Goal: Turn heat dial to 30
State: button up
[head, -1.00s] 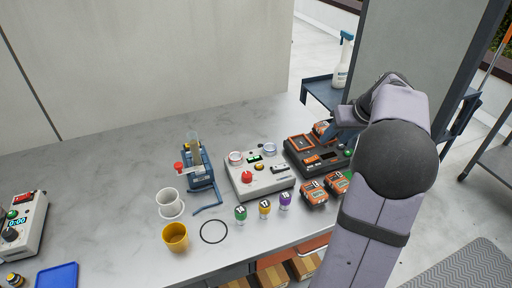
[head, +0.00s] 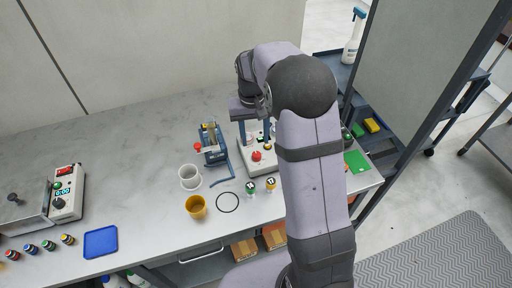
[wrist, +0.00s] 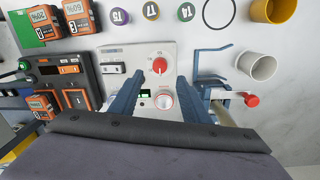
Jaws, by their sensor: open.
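A light grey control box (head: 258,164) stands on the counter, partly hidden behind my arm. In the wrist view the box (wrist: 140,60) carries a red knob (wrist: 160,65), a small green-lit display (wrist: 145,94) and a white round dial with a red rim (wrist: 163,102). The dial's setting is too small to read, and I cannot tell for certain which control is the heat dial. My gripper (wrist: 160,79) is open above the box, its blue fingers on either side of the red-rimmed dial in that view. It also shows in the head view (head: 256,141), fingers pointing down, holding nothing.
A blue lever device (head: 212,146), white cup (head: 189,176) and yellow cup (head: 196,207) stand left of the box. Numbered capped vials (wrist: 152,11) stand along its front. A dark charger (wrist: 60,72) with orange packs is beside it. Counter at back left is clear.

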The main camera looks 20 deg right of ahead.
aim_at(256, 154)
jog(key=shift+d+f+p, duration=0.15)
jog(key=shift+f+p, duration=0.95)
jog(key=shift+f, duration=2.35)
jog(key=c, duration=1)
